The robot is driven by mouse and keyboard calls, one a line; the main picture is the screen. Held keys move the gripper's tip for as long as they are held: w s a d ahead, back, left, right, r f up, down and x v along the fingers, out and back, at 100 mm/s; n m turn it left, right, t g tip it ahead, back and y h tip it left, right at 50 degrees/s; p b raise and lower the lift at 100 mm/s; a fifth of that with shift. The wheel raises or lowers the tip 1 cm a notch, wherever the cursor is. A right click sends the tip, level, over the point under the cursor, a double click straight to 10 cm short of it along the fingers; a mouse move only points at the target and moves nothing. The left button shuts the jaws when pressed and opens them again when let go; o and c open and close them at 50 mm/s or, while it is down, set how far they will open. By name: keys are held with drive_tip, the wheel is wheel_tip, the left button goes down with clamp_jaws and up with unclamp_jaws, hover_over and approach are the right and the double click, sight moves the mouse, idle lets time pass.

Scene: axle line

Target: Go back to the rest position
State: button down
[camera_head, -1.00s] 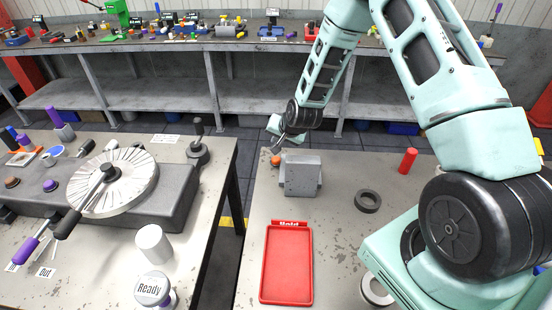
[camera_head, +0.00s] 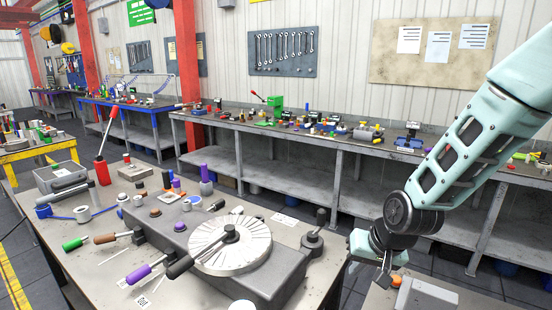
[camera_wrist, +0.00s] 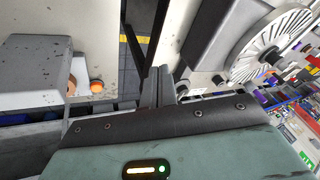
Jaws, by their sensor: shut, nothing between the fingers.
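My gripper (camera_head: 383,279) hangs at the end of my pale green arm, low in the right half of the head view. Its fingers are shut and empty. In the wrist view the closed fingers (camera_wrist: 160,86) point over the dark gap between two tables. A grey block (camera_head: 428,295) with an orange knob (camera_head: 396,281) sits just right of the gripper in the head view. In the wrist view the block (camera_wrist: 35,68) and the knob (camera_wrist: 97,86) lie left of the fingers. I cannot tell the exact height between fingers and table.
A table at left carries a slotted disc (camera_head: 230,245) on a grey housing, a purple-handled lever (camera_head: 138,275) and a dark upright knob (camera_head: 312,240). A long grey workbench (camera_head: 290,138) with small items stands behind. Floor shows between the tables.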

drive_tip(key=s+a+r+n+g+b, duration=0.1)
drive_tip(key=s+n, duration=0.2)
drive_tip(key=s, duration=0.6)
drive_tip(key=s+a+r+n+g+h+b, duration=0.1)
drive_tip(key=s+a+n+b, duration=0.1)
drive_tip(key=s, duration=0.6)
drive_tip(key=s+a+r+n+g+h+b, duration=0.1)
drive_tip(key=s+n, duration=0.3)
drive_tip(key=s, duration=0.5)
drive_tip(key=shift+s+a+r+g+b, duration=0.25)
drive_tip(key=shift+s+r+g+b, duration=0.1)
drive_tip(key=shift+r+g+b, duration=0.25)
drive_tip(key=shift+f, duration=0.15)
